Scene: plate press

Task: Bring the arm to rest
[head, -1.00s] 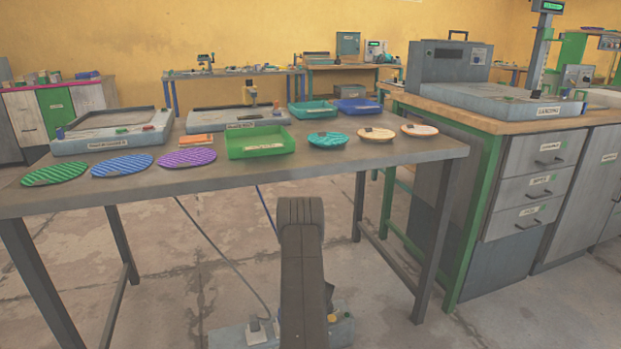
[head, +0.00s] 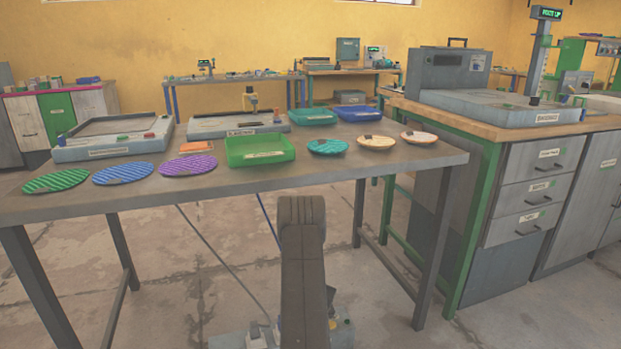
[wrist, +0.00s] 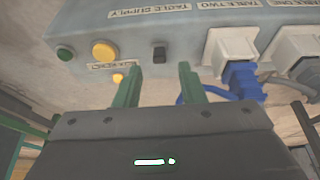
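My gripper (wrist: 159,78) shows in the wrist view with its two green fingers apart and nothing between them. Its fingers point at a grey supply box (wrist: 185,28) labelled "TABLE SUPPLY" and "TABLE TWO". I cannot tell whether they touch it. In the head view my arm (head: 303,265) stands folded in front of the table, low at the bottom centre. My gripper is hidden behind it there. The box (head: 228,341) shows partly on the floor beside my arm.
A grey table (head: 330,172) stands ahead, with several coloured plates, a green tray (head: 262,158) and two grey devices on it. A wooden-topped workbench (head: 470,118) stands at the right. A grey cable (head: 215,248) and a blue one hang under the table.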

